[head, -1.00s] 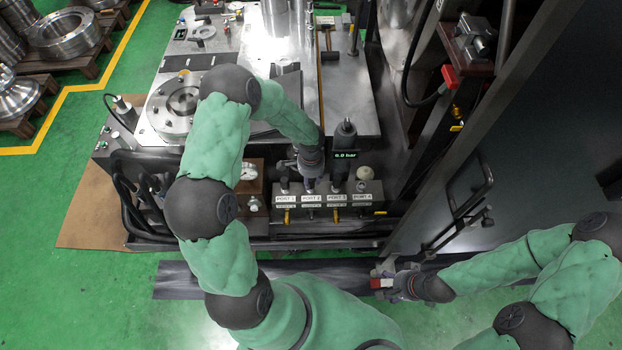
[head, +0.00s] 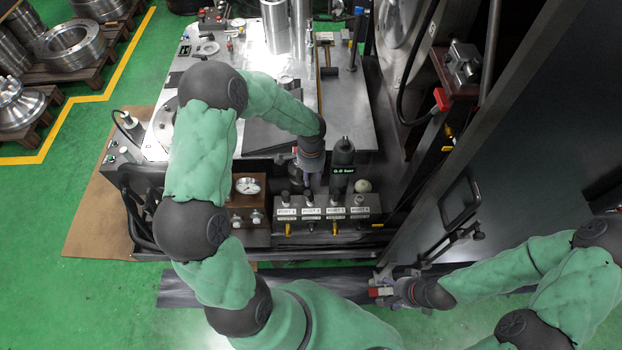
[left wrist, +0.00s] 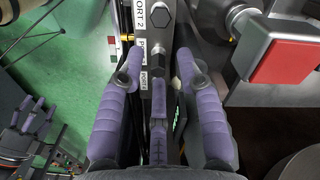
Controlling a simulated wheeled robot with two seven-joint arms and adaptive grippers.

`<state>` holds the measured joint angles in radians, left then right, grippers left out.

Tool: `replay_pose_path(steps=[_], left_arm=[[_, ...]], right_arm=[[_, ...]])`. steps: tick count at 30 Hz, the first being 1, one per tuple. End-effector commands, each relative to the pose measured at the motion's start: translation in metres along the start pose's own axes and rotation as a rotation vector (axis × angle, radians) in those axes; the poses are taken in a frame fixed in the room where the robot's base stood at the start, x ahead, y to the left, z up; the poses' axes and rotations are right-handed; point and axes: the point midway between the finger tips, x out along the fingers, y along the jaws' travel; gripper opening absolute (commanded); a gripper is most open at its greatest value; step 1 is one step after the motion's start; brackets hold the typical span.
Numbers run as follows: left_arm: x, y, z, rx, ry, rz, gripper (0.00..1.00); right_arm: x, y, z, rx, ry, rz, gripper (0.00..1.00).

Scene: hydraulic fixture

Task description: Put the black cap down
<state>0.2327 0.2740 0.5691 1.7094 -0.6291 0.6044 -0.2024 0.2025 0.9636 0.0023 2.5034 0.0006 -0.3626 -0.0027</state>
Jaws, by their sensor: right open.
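A grey port block (head: 300,228) carries labels PORT 1 to PORT 4, with dark fittings standing on it. Dark caps or plugs show at port 1 (head: 285,199) and port 2 (head: 308,199); I cannot tell which is the task's black cap. My left gripper (head: 309,180) is above and behind the block near port 2.
A dark cylinder (head: 343,152) with a 0.0 bar display stands behind the block. A gauge box (head: 250,188) is to its left. A tall dark panel (head: 510,150) bounds the right.

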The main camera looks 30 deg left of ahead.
Motion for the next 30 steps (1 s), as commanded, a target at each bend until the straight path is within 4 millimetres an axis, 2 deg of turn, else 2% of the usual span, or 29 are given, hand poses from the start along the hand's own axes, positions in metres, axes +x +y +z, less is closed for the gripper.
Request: replay_pose_path(steps=[4,8,14,18,21,25,30], left_arm=[[-0.007,0.003,0.0,-0.002,0.001,0.007,0.36],[0.012,0.03,-0.002,-0.031,0.023,0.066,0.36],[0.066,0.12,-0.001,-0.201,0.089,0.244,0.36],[0.094,0.177,0.013,-0.378,0.107,0.33,0.36],[0.108,0.207,0.029,-0.499,0.104,0.355,0.36],[0.119,0.23,0.049,-0.618,0.094,0.355,0.36],[0.124,0.239,0.061,-0.689,0.09,0.342,0.36]], right_arm=[[-0.003,-0.001,0.0,0.0,0.0,0.0,0.66],[-0.003,-0.001,0.0,0.0,0.0,0.0,0.66],[-0.003,-0.001,0.0,0.0,0.0,0.0,0.66],[-0.003,-0.001,0.0,0.0,0.0,0.0,0.66],[-0.003,-0.001,0.0,0.0,0.0,0.0,0.66],[-0.003,-0.001,0.0,0.0,0.0,0.0,0.66],[-0.003,-0.001,0.0,0.0,0.0,0.0,0.66]])
